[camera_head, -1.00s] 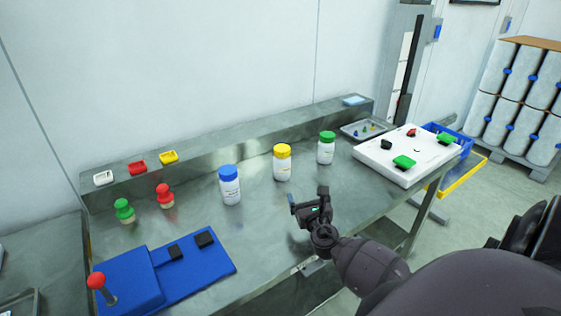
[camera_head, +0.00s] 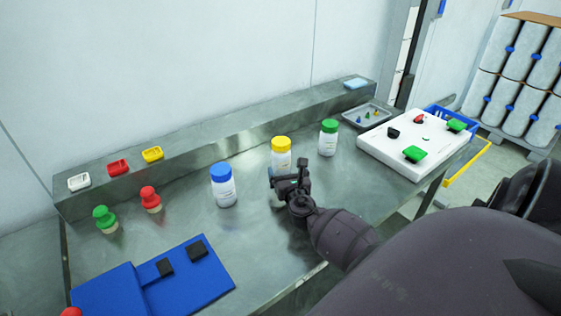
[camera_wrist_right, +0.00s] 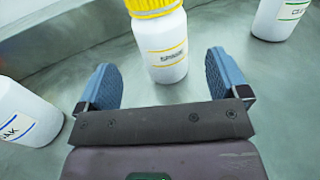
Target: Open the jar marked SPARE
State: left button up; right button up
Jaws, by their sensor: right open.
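The jar with the yellow lid (camera_head: 281,146) stands upright on the metal bench; in the right wrist view its label (camera_wrist_right: 168,55) appears to read SPARE. Its lid is on. My right gripper (camera_head: 288,178) is open and empty, just in front of this jar. In the right wrist view the blue-padded fingers of the right gripper (camera_wrist_right: 160,80) point at the jar's lower body, which stands beyond and between their tips. The front of the jar's lower part is hidden by the gripper in the head view. My left gripper is not in view.
A blue-lidded jar (camera_head: 223,186) stands to the left and a green-lidded jar (camera_head: 328,138) to the right. A white board (camera_head: 420,150) with coloured pieces lies farther right. Red (camera_head: 150,199) and green (camera_head: 105,219) knobs and a blue mat (camera_head: 160,285) are at left.

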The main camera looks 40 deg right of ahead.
aim_at(283, 162)
jog(key=shift+x, duration=0.9)
jog(key=b+x, duration=0.1)
jog(key=x, duration=0.2)
jog(key=shift+w+d+b, duration=0.15)
jog(key=shift+b, duration=0.15)
jog(key=shift+w+d+r, duration=0.15)
jog(key=shift+w+d, duration=0.05)
jog(key=shift+w, duration=0.2)
jog(key=c, duration=1.1)
jog(key=shift+r, duration=0.15)
